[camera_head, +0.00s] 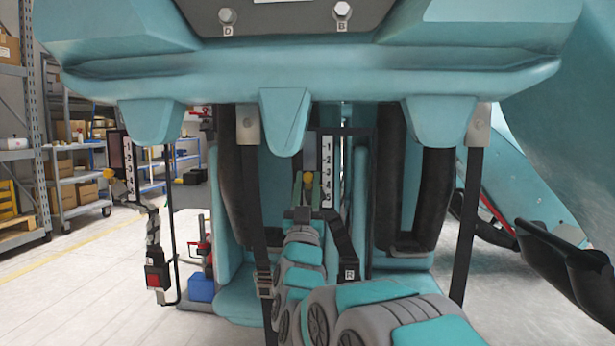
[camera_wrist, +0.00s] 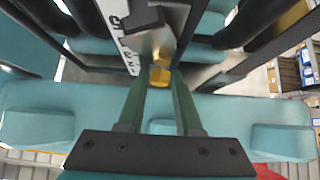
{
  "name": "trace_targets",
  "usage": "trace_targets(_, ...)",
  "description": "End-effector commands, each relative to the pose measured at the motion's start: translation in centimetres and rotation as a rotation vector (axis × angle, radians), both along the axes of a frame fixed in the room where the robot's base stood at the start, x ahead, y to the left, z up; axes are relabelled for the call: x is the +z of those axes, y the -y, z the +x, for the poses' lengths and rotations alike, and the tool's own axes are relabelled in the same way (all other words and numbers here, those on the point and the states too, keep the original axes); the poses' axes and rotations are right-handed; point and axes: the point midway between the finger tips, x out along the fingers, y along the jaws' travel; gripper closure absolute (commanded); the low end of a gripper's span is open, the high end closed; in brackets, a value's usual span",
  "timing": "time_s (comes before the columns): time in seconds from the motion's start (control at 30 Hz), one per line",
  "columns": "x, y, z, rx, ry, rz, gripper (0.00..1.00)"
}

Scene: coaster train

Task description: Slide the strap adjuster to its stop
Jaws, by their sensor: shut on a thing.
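The strap adjuster shows as a yellow knob (camera_wrist: 160,72) on a grey metal piece (camera_wrist: 152,38) beside a white numbered scale (camera_wrist: 118,25) in the wrist view. In the head view the yellow knob (camera_head: 308,178) sits just left of its upright scale (camera_head: 328,170), roughly level with the 3. My gripper (camera_head: 307,187) reaches up from below, and its two green fingers (camera_wrist: 159,88) are shut on the yellow knob. A black strap (camera_head: 340,240) marked R hangs below the scale. Most of the adjuster's body is hidden behind the fingers and knob.
Teal seat parts (camera_head: 300,70) overhang the area, with a teal prong (camera_head: 284,120) close above my gripper. Dark padded bars (camera_head: 430,190) stand to the right. A second scale (camera_head: 130,165) with a yellow knob and a hanging buckle (camera_head: 157,275) is at left. Shelves (camera_head: 70,170) stand behind.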

Motion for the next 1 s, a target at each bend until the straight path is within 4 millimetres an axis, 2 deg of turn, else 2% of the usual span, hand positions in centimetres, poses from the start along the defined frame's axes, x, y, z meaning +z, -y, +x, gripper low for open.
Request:
trace_targets(0.1, 0.1, -0.1, 0.0, 0.001, 0.001, -0.001, 1.0)
trace_targets(0.13, 0.1, -0.1, 0.0, 0.001, 0.001, 0.0, 0.64)
trace_targets(0.37, 0.2, 0.0, 0.0, 0.001, 0.001, 0.001, 0.38)
trace_targets(0.77, -0.1, 0.0, -0.2, 0.001, 0.001, 0.0, 0.37)
trace_targets(1.0, -1.7, -0.1, -1.8, 0.001, -0.001, -0.001, 0.37)
